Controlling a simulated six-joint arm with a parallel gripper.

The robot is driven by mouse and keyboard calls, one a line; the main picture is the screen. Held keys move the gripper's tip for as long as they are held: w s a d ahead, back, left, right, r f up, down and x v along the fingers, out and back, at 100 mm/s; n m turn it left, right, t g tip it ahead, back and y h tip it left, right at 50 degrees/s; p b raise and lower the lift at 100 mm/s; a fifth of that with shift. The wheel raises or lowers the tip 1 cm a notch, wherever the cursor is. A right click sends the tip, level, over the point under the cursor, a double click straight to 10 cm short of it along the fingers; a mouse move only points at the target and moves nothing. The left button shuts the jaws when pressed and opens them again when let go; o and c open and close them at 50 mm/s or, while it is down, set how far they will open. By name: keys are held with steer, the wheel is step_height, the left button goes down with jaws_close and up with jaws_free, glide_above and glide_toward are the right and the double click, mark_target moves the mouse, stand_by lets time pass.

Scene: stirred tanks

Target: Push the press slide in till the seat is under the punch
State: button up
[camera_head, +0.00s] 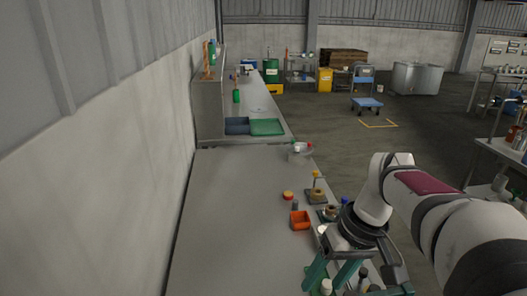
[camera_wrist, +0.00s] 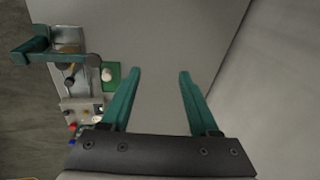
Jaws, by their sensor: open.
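A press-like fixture stands at the left in the wrist view, with a teal arched frame (camera_wrist: 38,46) over a grey base. A dark rounded part and a brownish part sit at this frame; I cannot tell which is the punch, slide or seat. In the head view a dark grey-green frame (camera_head: 396,262) stands right of my gripper, partly behind my arm. My gripper (camera_wrist: 160,74) is open, with nothing between its teal fingers and only bare grey tabletop beyond them. It also shows in the head view (camera_head: 326,279), low over the bench's right side, apart from the frame.
A green pad (camera_wrist: 113,72) with a pale round item lies near the fixture. An orange box (camera_head: 300,221) and small fixtures line the bench's right edge. Blue and green trays (camera_head: 267,127) lie farther back. The bench's left and middle (camera_head: 230,210) are clear, beside the wall.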

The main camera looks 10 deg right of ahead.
steer(key=w+d+f+n, duration=0.1)
steer(key=w+d+n, duration=0.2)
steer(key=w+d, duration=0.45)
steer(key=n+t, duration=0.2)
steer(key=n, duration=0.3)
glide_toward(364, 271)
steer(key=x, duration=0.7)
steer(key=shift+w+f, duration=0.1)
steer(key=shift+f, duration=0.2)
steer(key=shift+w+a+f, duration=0.1)
steer(key=shift+a+f, duration=0.05)
steer(key=shift+f, duration=0.25)
jaws_close()
